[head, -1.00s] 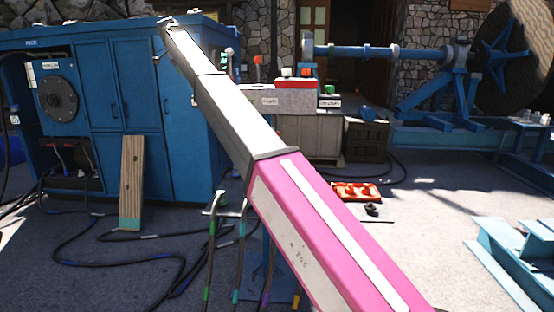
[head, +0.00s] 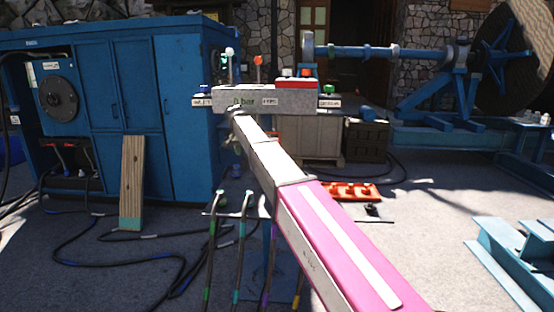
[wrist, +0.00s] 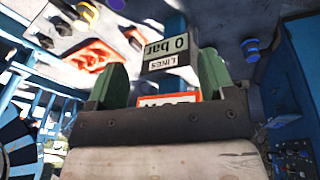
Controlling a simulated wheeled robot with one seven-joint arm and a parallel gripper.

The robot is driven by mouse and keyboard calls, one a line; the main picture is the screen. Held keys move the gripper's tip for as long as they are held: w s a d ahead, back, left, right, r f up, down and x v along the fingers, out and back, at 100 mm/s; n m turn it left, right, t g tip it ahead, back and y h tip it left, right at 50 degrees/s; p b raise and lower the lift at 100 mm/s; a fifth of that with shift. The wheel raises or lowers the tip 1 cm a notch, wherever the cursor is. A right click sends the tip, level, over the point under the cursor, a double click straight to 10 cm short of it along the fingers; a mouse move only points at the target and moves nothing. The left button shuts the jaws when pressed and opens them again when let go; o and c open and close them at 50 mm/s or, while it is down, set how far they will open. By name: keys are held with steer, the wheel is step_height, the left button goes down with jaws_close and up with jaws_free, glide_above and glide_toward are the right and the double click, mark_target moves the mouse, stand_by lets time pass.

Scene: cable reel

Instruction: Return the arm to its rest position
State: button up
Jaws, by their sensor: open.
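My arm, pink and pale grey, reaches from the bottom of the head view toward the middle. Its far end is in front of the grey valve box (head: 285,99), just below its "0 bar" label. My gripper (wrist: 162,84) shows in the wrist view as two green fingers set wide apart. It is open, with nothing held between the fingers. The "0 bar" and "LINES" labels (wrist: 168,55) appear beyond the fingers. In the head view the fingers are too small to make out.
A blue cabinet (head: 95,75) stands at left, with a wooden plank (head: 131,185) leaning on it. Several hoses (head: 243,240) stand upright near my arm. An orange tray (head: 345,192) lies on the floor. A large cable reel (head: 520,55) is at right.

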steer(key=s+d+f+n+g+y, duration=0.1)
steer(key=s+d+f, duration=0.7)
steer(key=d+f, duration=0.3)
steer(key=s+d+f+n, duration=0.2)
steer(key=s+d+f, duration=0.6)
steer(key=d+f, duration=0.3)
steer(key=s+d+f, duration=0.3)
steer(key=s+f, duration=0.1)
steer(key=s, duration=0.3)
steer(key=s+d+f+n+y, duration=0.1)
steer(key=s+d+f, duration=0.3)
steer(key=s, duration=0.3)
steer(key=s+d+f, duration=0.4)
steer(key=s+f, duration=0.1)
steer(key=s, duration=0.2)
steer(key=shift+f+n+g, duration=0.15)
steer(key=shift+n+g, duration=0.15)
steer(key=shift+g, duration=0.1)
